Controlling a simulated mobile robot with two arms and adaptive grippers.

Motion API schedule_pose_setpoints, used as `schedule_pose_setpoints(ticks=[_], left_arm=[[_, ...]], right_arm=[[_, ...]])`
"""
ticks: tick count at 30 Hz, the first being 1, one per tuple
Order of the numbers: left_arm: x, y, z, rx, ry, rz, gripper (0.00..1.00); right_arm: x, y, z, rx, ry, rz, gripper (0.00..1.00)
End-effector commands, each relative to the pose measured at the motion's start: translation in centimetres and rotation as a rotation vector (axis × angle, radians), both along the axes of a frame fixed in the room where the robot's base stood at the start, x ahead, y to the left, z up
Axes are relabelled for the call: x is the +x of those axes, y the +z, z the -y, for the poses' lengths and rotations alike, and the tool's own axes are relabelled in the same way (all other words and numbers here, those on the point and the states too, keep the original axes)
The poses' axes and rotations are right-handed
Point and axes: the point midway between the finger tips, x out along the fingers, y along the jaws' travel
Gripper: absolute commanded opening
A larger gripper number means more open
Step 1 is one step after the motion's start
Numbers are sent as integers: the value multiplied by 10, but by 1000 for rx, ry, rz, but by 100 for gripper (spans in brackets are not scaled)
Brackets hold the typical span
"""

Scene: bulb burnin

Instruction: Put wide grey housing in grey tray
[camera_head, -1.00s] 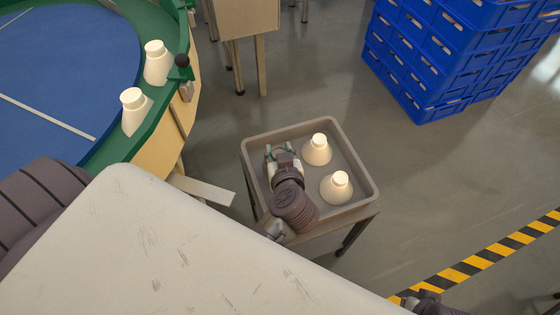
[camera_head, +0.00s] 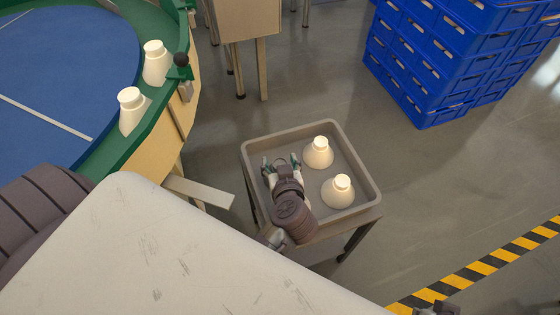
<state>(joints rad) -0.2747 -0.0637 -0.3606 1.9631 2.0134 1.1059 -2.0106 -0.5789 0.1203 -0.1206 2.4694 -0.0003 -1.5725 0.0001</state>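The grey tray (camera_head: 360,160) sits on a small stand in the middle of the head view. Two wide, pale cream housings stand upright in its right half, one farther back (camera_head: 318,154) and one nearer (camera_head: 338,192). My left gripper (camera_head: 281,160) is over the left part of the tray, its fingers spread and nothing visible between them. It is left of both housings and apart from them. My arm hides the tray's near left corner. My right gripper (camera_head: 436,308) shows only in part at the bottom edge, its fingers unclear.
Two narrower pale housings, one farther (camera_head: 156,64) and one nearer (camera_head: 131,110), stand on the green rim (camera_head: 163,98) of the round blue table. Blue crates (camera_head: 430,70) are stacked at upper right. Floor right of the tray is clear up to a yellow-black stripe (camera_head: 482,266).

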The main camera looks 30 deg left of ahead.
Motion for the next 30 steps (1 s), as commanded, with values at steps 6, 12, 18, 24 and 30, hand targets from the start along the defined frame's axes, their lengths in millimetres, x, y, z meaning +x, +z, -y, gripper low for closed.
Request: schedule_pose_setpoints(ticks=[6,12,18,24,30], left_arm=[[0,1,0,-1,0,1,62],[-17,14,13,-3,-2,-3,62],[-48,33,36,-4,0,-3,62],[-74,48,56,-2,0,-2,62],[-86,54,65,-2,0,0,62]], right_arm=[[0,-1,0,0,0,-1,0],[4,-8,-1,1,0,-7,0],[13,-46,-3,-1,2,-30,0],[16,-78,-4,-1,6,-45,0],[16,-93,-4,-2,7,-51,0]])
